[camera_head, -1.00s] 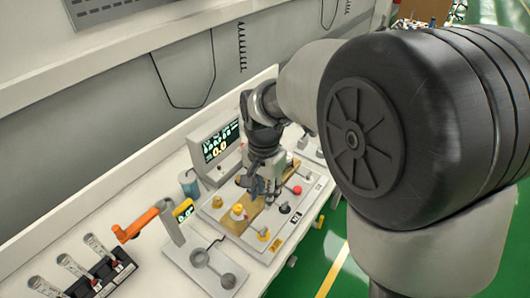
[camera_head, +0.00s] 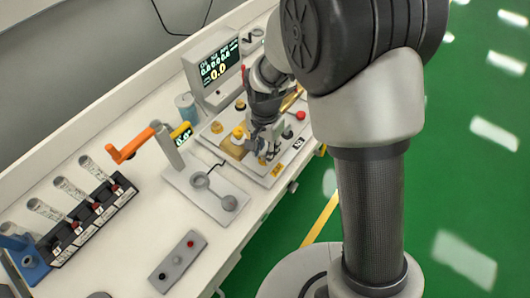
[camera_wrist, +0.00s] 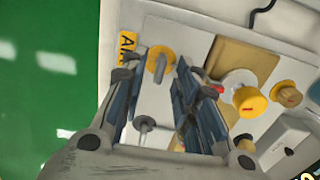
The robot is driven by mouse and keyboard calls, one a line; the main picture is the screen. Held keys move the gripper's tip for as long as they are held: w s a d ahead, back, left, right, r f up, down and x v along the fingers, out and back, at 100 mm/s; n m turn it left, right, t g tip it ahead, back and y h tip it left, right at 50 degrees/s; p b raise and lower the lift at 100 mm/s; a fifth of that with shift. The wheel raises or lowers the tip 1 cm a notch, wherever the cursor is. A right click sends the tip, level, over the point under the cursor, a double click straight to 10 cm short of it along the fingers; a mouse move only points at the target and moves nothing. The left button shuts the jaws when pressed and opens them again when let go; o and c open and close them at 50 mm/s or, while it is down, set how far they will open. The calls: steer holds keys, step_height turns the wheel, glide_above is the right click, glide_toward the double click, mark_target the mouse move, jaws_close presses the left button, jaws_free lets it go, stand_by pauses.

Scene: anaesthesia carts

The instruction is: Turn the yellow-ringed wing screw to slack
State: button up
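The yellow-ringed wing screw (camera_wrist: 160,62) shows in the wrist view as a yellow disc with a grey wing across it, beside a yellow label on the light panel. In the head view it is a small yellow spot (camera_head: 262,160) at the panel's front, just below my gripper (camera_head: 264,145). In the wrist view my gripper (camera_wrist: 155,68) is open, with one finger on each side of the screw and gaps visible between. I cannot tell its exact height over the panel. A similar grey wing screw (camera_wrist: 145,126) lies further back between the fingers.
A large yellow knob on a white base (camera_wrist: 248,101) and a smaller yellow knob (camera_wrist: 286,94) stand right of the fingers. In the head view, a red button (camera_head: 300,115), a monitor (camera_head: 214,69) and an orange-handled stand (camera_head: 168,146) are close by. Green floor lies in front.

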steer(key=shift+f, duration=0.45)
jaws_close()
